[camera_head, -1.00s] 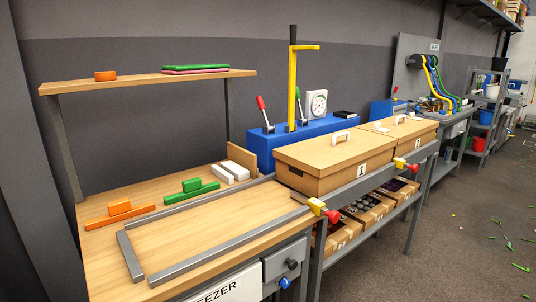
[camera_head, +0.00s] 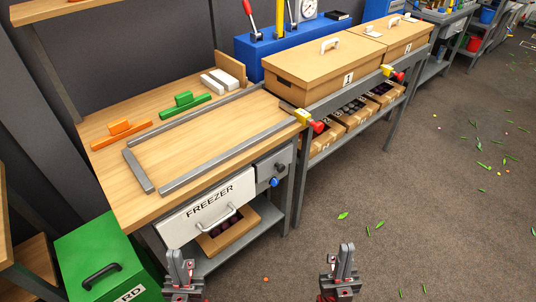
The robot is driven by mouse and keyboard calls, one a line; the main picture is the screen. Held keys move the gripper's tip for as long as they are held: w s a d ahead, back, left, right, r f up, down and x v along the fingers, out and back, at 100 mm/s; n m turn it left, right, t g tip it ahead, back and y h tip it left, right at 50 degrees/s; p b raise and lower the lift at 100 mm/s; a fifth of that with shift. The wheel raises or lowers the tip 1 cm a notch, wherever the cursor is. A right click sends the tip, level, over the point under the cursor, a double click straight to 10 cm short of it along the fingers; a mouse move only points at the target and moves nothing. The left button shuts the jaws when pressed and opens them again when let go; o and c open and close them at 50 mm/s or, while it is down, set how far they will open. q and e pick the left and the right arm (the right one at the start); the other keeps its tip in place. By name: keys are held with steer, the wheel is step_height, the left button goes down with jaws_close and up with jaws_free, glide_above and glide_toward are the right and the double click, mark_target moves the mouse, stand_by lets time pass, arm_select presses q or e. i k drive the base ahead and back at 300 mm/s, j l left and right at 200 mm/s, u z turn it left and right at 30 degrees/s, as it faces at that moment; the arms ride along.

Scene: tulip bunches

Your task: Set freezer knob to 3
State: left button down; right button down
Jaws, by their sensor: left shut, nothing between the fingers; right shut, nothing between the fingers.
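The white freezer front (camera_head: 205,213) reads "FREEZER" and has a grey handle. It is under the wooden workbench. A grey panel (camera_head: 268,171) to its right carries a black knob (camera_head: 280,168) and a blue knob (camera_head: 274,182) below it. Any dial marks are too small to read. My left gripper (camera_head: 180,260) is low at the bottom of the view, in front of the freezer, shut and empty. My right gripper (camera_head: 344,255) is to the right over the floor, shut and empty. Both are apart from the knobs.
Grey rails frame part of the workbench top (camera_head: 210,140). A green box (camera_head: 105,262) stands at lower left. A cardboard box (camera_head: 228,233) sits under the freezer front. Floor at right is mostly clear, with scattered leaves.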

mark_target(274, 182)
steer(key=i+l+z, duration=0.25)
steer(key=i, duration=0.15)
steer(key=i+z, duration=0.2)
steer(key=i, duration=0.2)
steer(key=l, duration=0.05)
